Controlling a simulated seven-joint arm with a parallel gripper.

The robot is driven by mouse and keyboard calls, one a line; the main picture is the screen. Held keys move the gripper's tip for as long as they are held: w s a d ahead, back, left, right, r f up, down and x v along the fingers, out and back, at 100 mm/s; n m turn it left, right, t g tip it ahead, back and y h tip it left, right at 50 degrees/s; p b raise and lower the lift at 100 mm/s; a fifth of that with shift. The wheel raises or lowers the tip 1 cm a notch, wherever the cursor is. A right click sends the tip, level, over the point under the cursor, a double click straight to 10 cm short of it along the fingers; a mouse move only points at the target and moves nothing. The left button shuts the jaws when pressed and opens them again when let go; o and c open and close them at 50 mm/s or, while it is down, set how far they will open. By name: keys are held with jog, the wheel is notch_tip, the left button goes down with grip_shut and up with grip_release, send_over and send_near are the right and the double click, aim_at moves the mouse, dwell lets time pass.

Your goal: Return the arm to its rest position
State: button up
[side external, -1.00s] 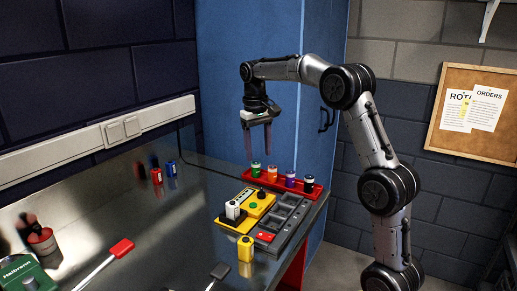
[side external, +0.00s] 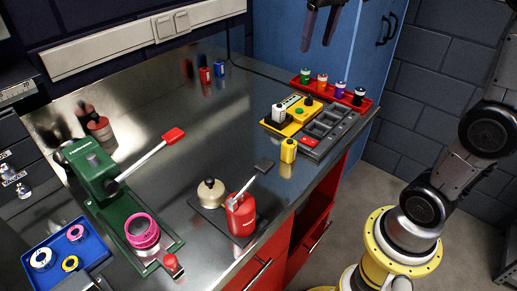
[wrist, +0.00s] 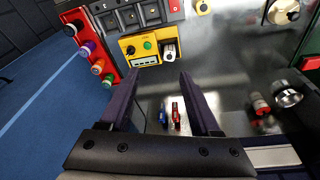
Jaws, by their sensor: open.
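My gripper (side external: 317,46) hangs at the top of the side external view, fingers pointing down, above the back end of a red tray (side external: 353,100). Only its lower part shows there; the wrist above is cut off by the frame. In the wrist view my gripper (wrist: 157,76) is open, its two dark fingers apart with nothing between them. The fingers are clear of the bench. Parts of my arm show at the right of the side external view.
The tray holds several small bottles beside a yellow box (side external: 293,122) and a grey compartment tray (side external: 325,132). A yellow bottle (side external: 289,150), red oil can (side external: 240,214), green press (side external: 95,175) and blue tray (side external: 62,252) stand nearby. A blue cabinet (side external: 345,45) is behind.

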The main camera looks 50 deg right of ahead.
jog(key=s+a+f+n+t, duration=0.25)
jog(key=s+a, duration=0.45)
jog(key=s, duration=0.5)
jog(key=s+a+f+n+y, duration=0.1)
jog(key=s+a+f, duration=0.1)
jog(key=s+f, duration=0.3)
notch_tip(320, 180, down, 4)
jog(key=shift+f+t, duration=0.1)
jog(key=shift+t, duration=0.25)
